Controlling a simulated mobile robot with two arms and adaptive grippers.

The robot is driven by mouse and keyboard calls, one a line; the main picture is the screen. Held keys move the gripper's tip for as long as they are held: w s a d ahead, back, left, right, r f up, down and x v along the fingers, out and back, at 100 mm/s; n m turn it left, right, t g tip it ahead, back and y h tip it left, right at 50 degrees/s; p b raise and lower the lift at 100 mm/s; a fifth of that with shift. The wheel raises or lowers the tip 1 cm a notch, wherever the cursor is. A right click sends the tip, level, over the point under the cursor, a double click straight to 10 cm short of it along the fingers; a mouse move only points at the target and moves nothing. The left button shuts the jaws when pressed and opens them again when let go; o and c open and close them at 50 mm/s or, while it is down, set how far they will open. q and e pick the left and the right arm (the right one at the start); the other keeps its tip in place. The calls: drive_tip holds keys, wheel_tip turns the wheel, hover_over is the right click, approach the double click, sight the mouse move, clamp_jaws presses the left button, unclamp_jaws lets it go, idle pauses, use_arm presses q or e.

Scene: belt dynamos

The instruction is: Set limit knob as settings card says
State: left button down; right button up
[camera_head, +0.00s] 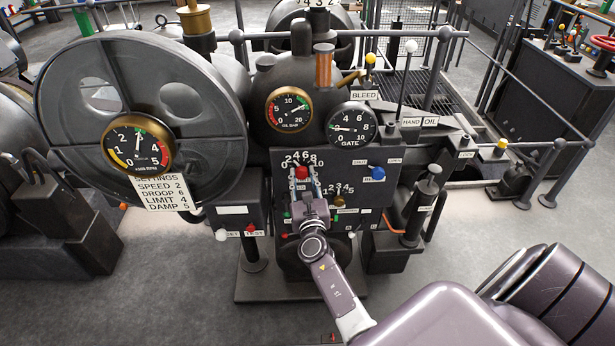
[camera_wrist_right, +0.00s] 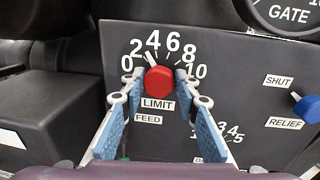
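The settings card (camera_head: 161,191) hangs below the large brass gauge in the head view. It reads speed 2, droop 6, limit 4, damp 5. The red limit knob (camera_wrist_right: 159,79) sits on the dark panel under a scale from 0 to 10, with a LIMIT label below it. A white mark at its upper left points roughly between 2 and 4; the exact reading is hard to tell. The knob also shows in the head view (camera_head: 302,172). My right gripper (camera_wrist_right: 160,86) is open, its fingers on either side of the knob with visible gaps. My left gripper is out of view.
A blue relief knob (camera_head: 377,173) is right of the limit knob. A brown knob (camera_head: 339,201) with its own scale is lower right. The gate gauge (camera_head: 351,125) is above the panel. Red and white small knobs sit at lower left.

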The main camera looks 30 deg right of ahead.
drive_tip(key=c, duration=0.5)
drive_tip(key=shift+f+m+b, duration=0.15)
drive_tip(key=shift+m+b, duration=0.65)
drive_tip(key=shift+c, duration=0.2)
drive_tip(key=shift+m+h+b, duration=0.3)
drive_tip(key=shift+m+b, duration=0.2)
drive_tip(key=shift+m, duration=0.4)
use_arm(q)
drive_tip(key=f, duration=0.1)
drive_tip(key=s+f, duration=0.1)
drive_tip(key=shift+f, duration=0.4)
use_arm(e)
drive_tip(key=shift+r, duration=0.2)
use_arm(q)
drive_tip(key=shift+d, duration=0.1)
use_arm(e)
drive_tip(key=o, duration=1.1)
